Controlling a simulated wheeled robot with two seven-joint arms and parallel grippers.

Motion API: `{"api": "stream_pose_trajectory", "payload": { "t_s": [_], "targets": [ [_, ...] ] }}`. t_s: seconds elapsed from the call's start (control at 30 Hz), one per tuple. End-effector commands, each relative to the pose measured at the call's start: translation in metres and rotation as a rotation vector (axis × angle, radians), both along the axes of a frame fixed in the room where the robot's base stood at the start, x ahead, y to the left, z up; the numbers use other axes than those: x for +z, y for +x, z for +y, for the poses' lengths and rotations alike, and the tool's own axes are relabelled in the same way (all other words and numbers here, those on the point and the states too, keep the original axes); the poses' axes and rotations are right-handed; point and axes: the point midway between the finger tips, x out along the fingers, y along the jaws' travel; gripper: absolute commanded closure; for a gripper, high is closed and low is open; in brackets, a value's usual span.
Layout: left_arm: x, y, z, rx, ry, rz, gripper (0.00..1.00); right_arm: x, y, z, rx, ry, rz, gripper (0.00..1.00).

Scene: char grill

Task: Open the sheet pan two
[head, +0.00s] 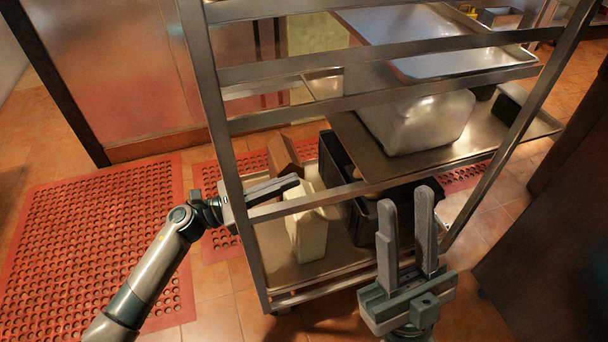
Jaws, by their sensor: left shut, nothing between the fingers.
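A metal rack (213,120) holds several sheet pans; I cannot tell which is sheet pan two. An upper pan (470,62) looks bare. A middle pan (362,150) carries a large whitish container (425,122). A low pan (290,268) carries a cream carton (308,235) and a black crate (335,160). My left gripper (290,187) is shut and empty at the rack's left front, beside a rail and above the low pan; contact is unclear. My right gripper (406,205) is open and empty, pointing up in front of the rack's right side.
The rack's slanted rails and right post (515,130) stand before the pans. A brown box (284,157) is behind the carton. Red perforated mats (95,240) lie on the tiled floor at left. A dark cabinet (555,240) bounds the right. The floor at front left is clear.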

Motion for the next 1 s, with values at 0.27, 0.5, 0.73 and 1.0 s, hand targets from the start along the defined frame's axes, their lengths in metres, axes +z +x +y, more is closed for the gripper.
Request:
{"api": "stream_pose_trajectory", "payload": {
  "t_s": [0.27,0.5,0.73,1.0],
  "targets": [
    [-0.003,-0.004,0.014,-0.001,0.0,0.0,1.0,0.0,0.0,0.0,0.0,-0.002,0.002,0.69],
    [-0.003,-0.004,0.014,-0.001,0.0,0.0,0.98,-0.001,0.0,0.0,0.001,-0.001,0.003,0.69],
    [0.001,0.0,0.016,0.021,-0.032,0.063,0.69,-0.005,0.013,0.005,-0.001,-0.018,0.048,0.69],
    [0.005,0.024,0.04,0.153,-0.254,0.471,0.69,-0.051,0.079,0.023,-0.012,-0.121,0.324,0.69]
  ]
}}
